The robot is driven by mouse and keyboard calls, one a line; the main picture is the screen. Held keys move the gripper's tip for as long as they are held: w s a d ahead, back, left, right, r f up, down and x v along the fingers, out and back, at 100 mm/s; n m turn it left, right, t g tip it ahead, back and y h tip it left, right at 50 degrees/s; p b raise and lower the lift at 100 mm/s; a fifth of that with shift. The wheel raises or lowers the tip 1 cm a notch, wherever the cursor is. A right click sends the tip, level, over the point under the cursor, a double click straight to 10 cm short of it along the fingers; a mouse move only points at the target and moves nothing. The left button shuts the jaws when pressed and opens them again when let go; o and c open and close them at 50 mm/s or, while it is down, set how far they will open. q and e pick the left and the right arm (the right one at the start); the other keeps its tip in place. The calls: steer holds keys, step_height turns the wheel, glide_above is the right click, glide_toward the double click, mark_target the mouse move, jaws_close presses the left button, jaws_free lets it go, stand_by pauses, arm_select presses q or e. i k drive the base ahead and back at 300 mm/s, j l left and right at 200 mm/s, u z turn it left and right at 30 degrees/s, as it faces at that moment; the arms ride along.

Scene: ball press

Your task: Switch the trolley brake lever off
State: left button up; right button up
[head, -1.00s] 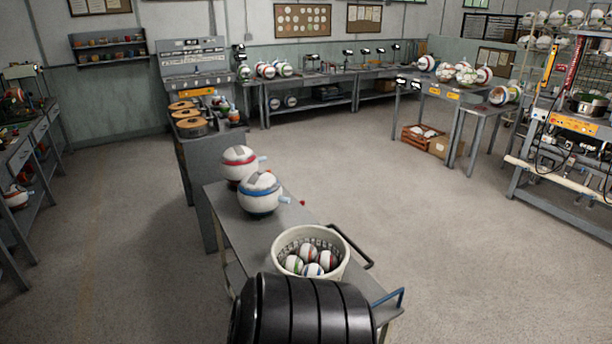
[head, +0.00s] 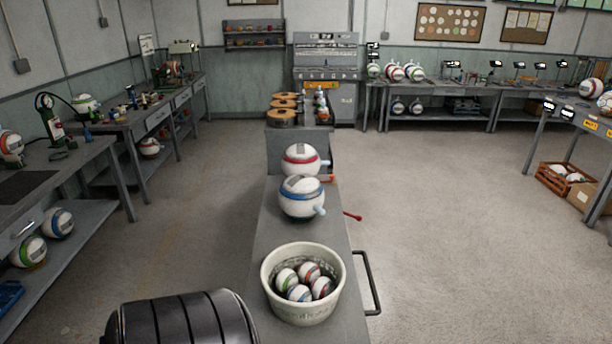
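The trolley (head: 272,240) is a long grey bench-like top in the middle of the head view, running away from me. A thin red lever with a rounded end (head: 352,216) sticks out from its right edge, beside the blue-banded ball; I take it to be the brake lever, but its base is hidden. A black bar handle (head: 374,284) also stands out on the right side, closer to me. Neither gripper is in view, so nothing visible touches the lever.
On the trolley are a white basket (head: 304,312) of small balls, a blue-banded ball (head: 302,204) and a red-banded ball (head: 300,151). A grey machine bench (head: 284,152) stands behind. Workbenches line the left (head: 112,195). The floor right of the trolley (head: 450,240) is clear.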

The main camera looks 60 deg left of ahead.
mark_target(358, 219)
steer(key=i+l+u, duration=0.15)
steer(key=u, duration=0.3)
steer(key=i+l+u, duration=0.25)
steer(key=u, duration=0.2)
steer(key=i+l+u, duration=0.25)
steer(key=u, duration=0.2)
steer(key=i+l+u, duration=0.1)
steer(key=l+u, duration=0.35)
steer(key=i+l+u, duration=0.1)
steer(key=l+u, duration=0.1)
steer(key=l, duration=0.25)
steer(key=i+l+z, duration=0.1)
steer(key=i+l, duration=0.2)
steer(key=i+l+z, duration=0.15)
steer(key=i+l, duration=0.15)
steer(key=i, duration=0.2)
steer(key=i+l+z, duration=0.1)
steer(key=i+l, duration=0.15)
steer(key=i, duration=0.15)
steer(key=i+j, duration=0.1)
steer(key=i+z, duration=0.05)
steer(key=i, duration=0.05)
